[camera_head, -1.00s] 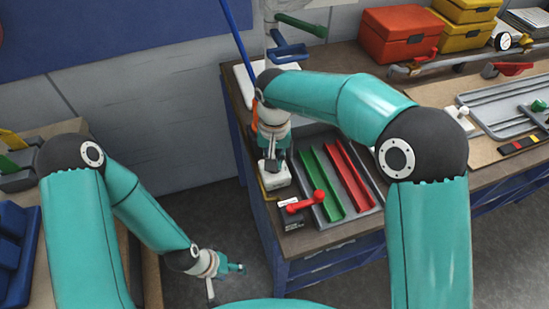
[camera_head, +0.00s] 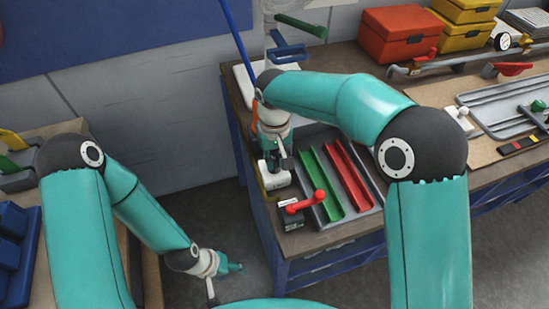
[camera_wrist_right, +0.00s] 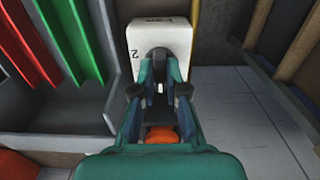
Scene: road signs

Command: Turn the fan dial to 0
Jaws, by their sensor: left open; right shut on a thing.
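The fan dial is a small white box (camera_head: 277,182) at the left edge of the workbench, below my right gripper (camera_head: 275,163). In the right wrist view the box (camera_wrist_right: 150,36) shows a "2" on its left side, and a dark knob (camera_wrist_right: 159,54) stands on it. My right gripper (camera_wrist_right: 160,84) is shut on this knob, with a finger on each side. The fingers hide part of the knob, so its pointer cannot be read. My left gripper (camera_head: 236,268) is open and empty, low over the floor, away from the dial.
A red lever on a dark box (camera_head: 290,218) stands just in front of the dial. A grey tray with green (camera_head: 320,183) and red (camera_head: 349,177) channels lies to its right. Red (camera_head: 398,36) and yellow boxes stand at the back. Floor lies left of the bench.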

